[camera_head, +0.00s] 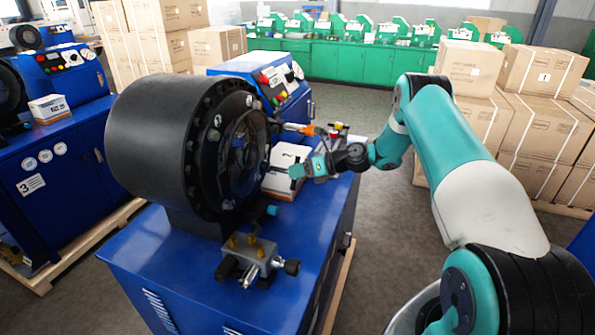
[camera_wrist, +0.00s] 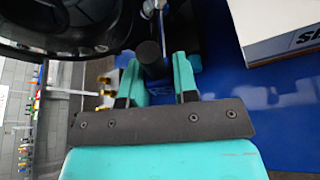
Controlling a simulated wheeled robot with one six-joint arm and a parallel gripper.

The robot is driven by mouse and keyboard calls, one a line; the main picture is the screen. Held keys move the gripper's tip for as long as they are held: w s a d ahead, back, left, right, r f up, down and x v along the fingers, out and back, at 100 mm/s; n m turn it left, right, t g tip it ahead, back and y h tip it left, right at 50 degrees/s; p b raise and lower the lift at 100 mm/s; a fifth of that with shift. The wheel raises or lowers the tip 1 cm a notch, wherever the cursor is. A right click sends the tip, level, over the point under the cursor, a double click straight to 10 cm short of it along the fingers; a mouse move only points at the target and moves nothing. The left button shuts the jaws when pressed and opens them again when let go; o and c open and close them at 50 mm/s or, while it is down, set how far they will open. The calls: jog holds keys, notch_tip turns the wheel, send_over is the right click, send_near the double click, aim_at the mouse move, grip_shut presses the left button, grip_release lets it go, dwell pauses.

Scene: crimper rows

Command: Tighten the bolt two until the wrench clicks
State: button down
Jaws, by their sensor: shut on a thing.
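The crimper (camera_head: 150,140) is a big black drum with a ring of bolts (camera_head: 214,135) around its front face. I cannot tell which bolt is number two. My gripper (camera_head: 306,170) is to the right of this face, above the blue cabinet top. In the wrist view, its two teal fingers (camera_wrist: 157,72) are shut on a dark round handle (camera_wrist: 150,52) with a thin metal shaft beyond it, seemingly the wrench. The wrench's head, and whether it sits on a bolt, cannot be made out.
A white box (camera_head: 284,168) lies on the blue cabinet (camera_head: 215,285) close behind my gripper. A metal block with brass fittings (camera_head: 252,255) stands at the cabinet's front. Cardboard boxes (camera_head: 540,120) are stacked at the right. Another blue machine (camera_head: 55,160) stands at the left.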

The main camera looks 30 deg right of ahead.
jog(key=shift+s, duration=0.15)
jog(key=shift+s+d+p, duration=0.65)
jog(key=shift+s+d, duration=0.65)
jog(key=shift+s, duration=0.3)
